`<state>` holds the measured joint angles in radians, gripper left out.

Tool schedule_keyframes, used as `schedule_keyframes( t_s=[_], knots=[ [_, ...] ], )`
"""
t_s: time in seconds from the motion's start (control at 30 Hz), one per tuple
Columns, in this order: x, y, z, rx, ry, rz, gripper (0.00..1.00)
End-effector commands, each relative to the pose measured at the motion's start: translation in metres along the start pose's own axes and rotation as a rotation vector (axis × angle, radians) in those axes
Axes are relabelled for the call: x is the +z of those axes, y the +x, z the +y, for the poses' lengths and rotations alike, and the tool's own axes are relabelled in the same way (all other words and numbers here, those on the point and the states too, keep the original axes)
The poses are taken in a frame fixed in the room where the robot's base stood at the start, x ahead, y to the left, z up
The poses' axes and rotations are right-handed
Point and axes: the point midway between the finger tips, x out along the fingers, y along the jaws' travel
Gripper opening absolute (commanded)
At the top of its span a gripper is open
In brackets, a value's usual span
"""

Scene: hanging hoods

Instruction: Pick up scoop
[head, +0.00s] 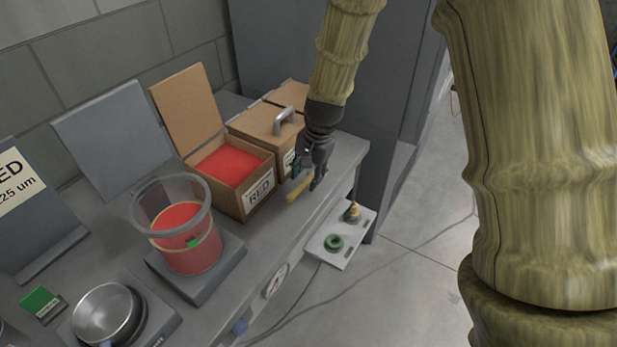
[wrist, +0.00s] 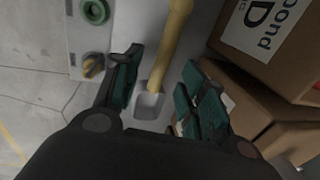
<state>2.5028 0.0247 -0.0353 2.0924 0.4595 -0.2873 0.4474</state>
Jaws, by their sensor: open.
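The scoop has a yellow handle (wrist: 172,45) and a pale grey square head (wrist: 149,106). In the wrist view the head lies between my open fingers, and the handle runs up and away from them. In the head view the yellow handle (head: 298,189) shows on the bench in front of the boxes, just below my gripper (head: 312,172). In the wrist view my gripper (wrist: 160,95) is open, one finger on each side of the scoop head, with no visible contact. I cannot tell the exact height of the fingers above the scoop.
A clear container of red powder (head: 190,250) sits on a scale, and a metal pan (head: 105,312) is nearer. A panel with a green ring (head: 334,243) juts from the bench front.

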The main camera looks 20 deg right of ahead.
Motion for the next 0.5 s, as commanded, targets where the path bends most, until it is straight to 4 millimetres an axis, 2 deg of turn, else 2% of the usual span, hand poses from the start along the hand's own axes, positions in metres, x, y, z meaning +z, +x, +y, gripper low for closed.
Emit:
schedule_keyframes(
  t_s=[0.2, 0.5],
  knots=[
    [-0.001, 0.023, 0.001, 0.000, -0.001, 0.000, 0.42],
    [-0.001, 0.030, 0.001, -0.001, 0.000, 0.001, 0.42]
  ],
)
